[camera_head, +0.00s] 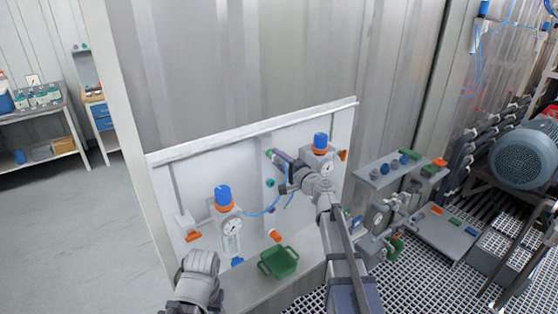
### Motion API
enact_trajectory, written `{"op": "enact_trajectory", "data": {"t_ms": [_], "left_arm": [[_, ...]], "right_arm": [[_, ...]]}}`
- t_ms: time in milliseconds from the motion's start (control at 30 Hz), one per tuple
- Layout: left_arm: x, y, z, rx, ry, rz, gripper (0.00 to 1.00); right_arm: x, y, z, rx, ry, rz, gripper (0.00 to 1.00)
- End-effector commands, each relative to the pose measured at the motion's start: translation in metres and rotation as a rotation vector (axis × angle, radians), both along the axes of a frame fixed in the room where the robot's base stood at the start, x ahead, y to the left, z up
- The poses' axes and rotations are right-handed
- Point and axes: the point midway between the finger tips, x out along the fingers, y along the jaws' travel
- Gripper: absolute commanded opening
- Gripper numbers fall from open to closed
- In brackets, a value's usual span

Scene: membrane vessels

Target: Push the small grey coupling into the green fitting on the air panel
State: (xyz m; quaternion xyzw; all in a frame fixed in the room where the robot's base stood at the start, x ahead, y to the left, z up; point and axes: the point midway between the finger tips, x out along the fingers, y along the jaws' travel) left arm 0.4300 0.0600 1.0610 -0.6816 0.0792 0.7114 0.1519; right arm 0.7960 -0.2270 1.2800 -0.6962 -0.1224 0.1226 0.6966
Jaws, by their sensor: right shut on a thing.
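The white air panel (253,165) stands against the corrugated wall. A green fitting (268,152) shows near its upper middle. My right gripper (285,172) is at the panel, close to this fitting, and is shut on a small dark-grey piece, seemingly the grey coupling (280,156). The coupling points up and left toward the green fitting. Its tip looks very close to the fitting; I cannot tell whether it touches or sits inside. The gripper partly hides the coupling. Only a link of my left arm shows at the bottom left; its gripper is out of sight.
Two regulators with blue knobs (223,196) (320,141) and gauges flank the middle. A blue hose (262,211) loops between them. A green bin (278,262) stands on the ledge below. A shelf with fittings (388,170) is at right. Open floor (75,225) lies left.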

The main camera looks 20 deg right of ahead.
Motion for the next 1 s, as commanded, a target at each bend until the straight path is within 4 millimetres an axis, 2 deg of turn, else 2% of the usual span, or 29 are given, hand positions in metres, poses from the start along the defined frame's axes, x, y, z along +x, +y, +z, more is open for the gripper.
{"op": "enact_trajectory", "data": {"t_ms": [467,500,800,1000], "left_arm": [[0.0000,0.0000,0.0000,0.000,0.000,0.000,0.46],[0.0000,0.0000,0.0000,0.000,0.000,0.000,0.46],[0.0000,0.0000,0.0000,0.000,0.000,0.000,0.46],[0.0000,0.0000,0.0000,0.000,0.000,0.000,0.46]], "right_arm": [[0.0092,0.0031,0.0000,0.000,0.000,0.000,0.00],[0.0088,0.0031,0.0000,0.000,0.000,0.000,0.47],[0.0085,0.0031,0.0000,0.000,0.000,0.000,0.79],[0.0085,0.0030,0.0000,0.000,0.000,0.000,0.79]]}}
